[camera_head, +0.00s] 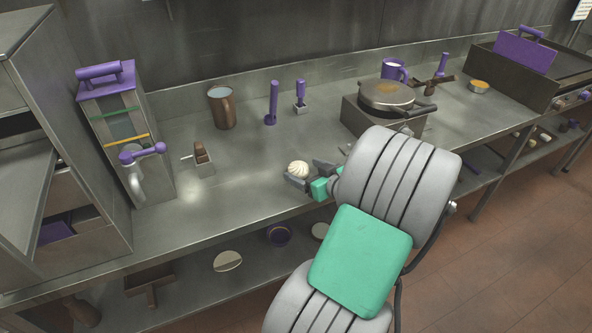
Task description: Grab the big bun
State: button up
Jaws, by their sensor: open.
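A small pale, round, ridged bun (298,169) sits on the steel counter (240,205) near its front edge, in the middle of the head view. My gripper (304,172) is open, its dark fingers low at the counter around the bun, one on the near side and one on the far side. I cannot tell whether either finger touches the bun. My arm comes in from the lower right and hides part of the counter behind it. No second bun is clear on the counter for comparing size.
Two purple-handled tools (272,103) stand upright at the back. Lower shelf holds round items (228,261).

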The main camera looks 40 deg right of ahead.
aim_at(303, 169)
jog(key=x, duration=0.4)
jog(key=shift+d+f, duration=0.1)
jog(key=shift+d, duration=0.05)
jog(key=shift+s, duration=0.1)
jog(key=shift+c, duration=0.4)
jog(key=c, duration=1.3)
jog(key=shift+c, duration=0.2)
